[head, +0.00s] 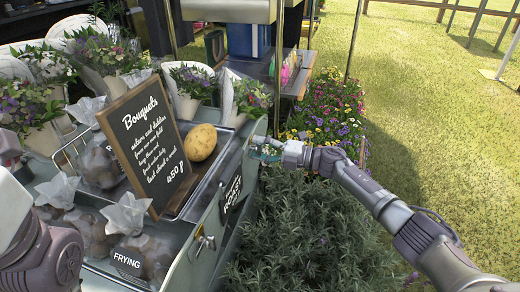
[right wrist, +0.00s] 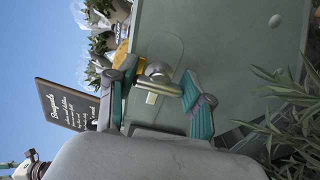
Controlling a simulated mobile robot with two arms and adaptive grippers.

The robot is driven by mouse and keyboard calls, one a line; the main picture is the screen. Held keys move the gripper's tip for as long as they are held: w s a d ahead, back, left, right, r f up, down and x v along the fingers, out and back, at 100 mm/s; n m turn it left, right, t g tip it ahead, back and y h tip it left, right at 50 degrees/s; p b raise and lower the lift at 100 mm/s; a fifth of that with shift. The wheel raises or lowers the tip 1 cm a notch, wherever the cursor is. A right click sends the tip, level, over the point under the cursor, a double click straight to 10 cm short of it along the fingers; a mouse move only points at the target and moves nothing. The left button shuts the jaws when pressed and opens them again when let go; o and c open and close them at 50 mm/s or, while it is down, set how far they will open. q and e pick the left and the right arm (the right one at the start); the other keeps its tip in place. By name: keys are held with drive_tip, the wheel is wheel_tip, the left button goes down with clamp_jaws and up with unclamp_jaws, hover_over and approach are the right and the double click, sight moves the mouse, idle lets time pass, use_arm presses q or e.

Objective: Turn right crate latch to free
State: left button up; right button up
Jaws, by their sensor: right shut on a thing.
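The grey-green crate (head: 190,262) stands on the left with a sign and goods on it. A metal latch (head: 204,241) shows on its near side. The right latch (right wrist: 158,72) is a silvery metal piece on the crate's flat side in the right wrist view. My right gripper (head: 266,150) is at the crate's far right end, and its fingers stand on both sides of that latch, shut on it. In the head view the gripper largely hides this latch. My left arm shows at the lower left; its gripper is out of view.
Leafy plants (head: 290,235) grow close beside the crate, under my right arm. Open grass (head: 440,110) lies to the right.

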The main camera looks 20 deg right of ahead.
drive_tip(key=shift+f, duration=0.1)
drive_tip(key=o, duration=1.2)
drive_tip(key=v, duration=1.2)
drive_tip(key=shift+s, duration=0.1)
